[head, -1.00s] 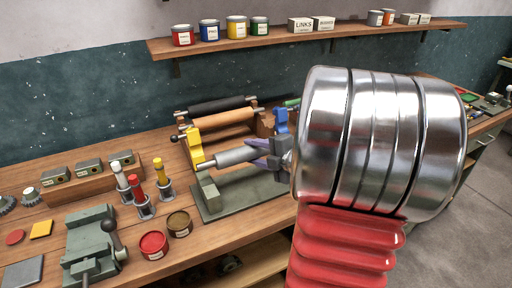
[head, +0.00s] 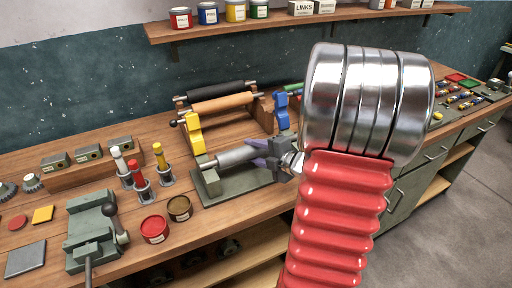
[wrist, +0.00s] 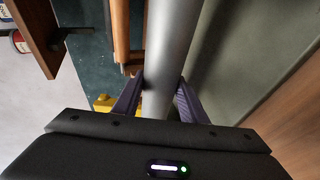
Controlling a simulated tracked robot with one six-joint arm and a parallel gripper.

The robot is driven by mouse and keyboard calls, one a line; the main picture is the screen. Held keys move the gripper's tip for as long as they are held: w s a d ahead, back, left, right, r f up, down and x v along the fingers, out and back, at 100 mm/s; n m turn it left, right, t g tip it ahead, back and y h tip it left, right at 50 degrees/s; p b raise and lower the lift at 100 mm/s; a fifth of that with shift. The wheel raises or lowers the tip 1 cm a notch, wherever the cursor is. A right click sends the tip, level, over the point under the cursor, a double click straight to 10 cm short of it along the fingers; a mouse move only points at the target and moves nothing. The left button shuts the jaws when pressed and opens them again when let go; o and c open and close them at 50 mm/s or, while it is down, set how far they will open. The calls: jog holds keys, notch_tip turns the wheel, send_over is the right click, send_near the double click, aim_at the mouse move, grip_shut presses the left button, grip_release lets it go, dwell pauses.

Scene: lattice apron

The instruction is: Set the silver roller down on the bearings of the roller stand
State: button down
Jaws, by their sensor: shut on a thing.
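My gripper (head: 261,150) is shut on the silver roller (head: 236,156), near the roller's right end. In the wrist view the roller (wrist: 170,60) passes between the two purple fingers (wrist: 158,98). The roller stand has a grey-green base (head: 237,187), a yellow upright (head: 194,134), a blue upright (head: 281,108) and a grey block (head: 210,182) at its front left corner. The roller lies over the stand, its left end close to the yellow upright. I cannot tell whether it touches the bearings. My gripper and arm hide part of the stand's right side.
Behind the stand, a black roller (head: 217,90) and an orange-brown roller (head: 222,104) lie on a wooden rack. Red (head: 155,230) and brown (head: 179,208) tins, colored-top posts and a green vise (head: 92,230) stand to the left. A wall shelf (head: 300,22) runs above.

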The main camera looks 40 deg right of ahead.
jog(key=shift+f, duration=0.15)
jog(key=c, duration=1)
grip_release()
jog(key=shift+f, duration=0.1)
jog(key=shift+s, duration=0.1)
jog(key=shift+v, duration=6.8)
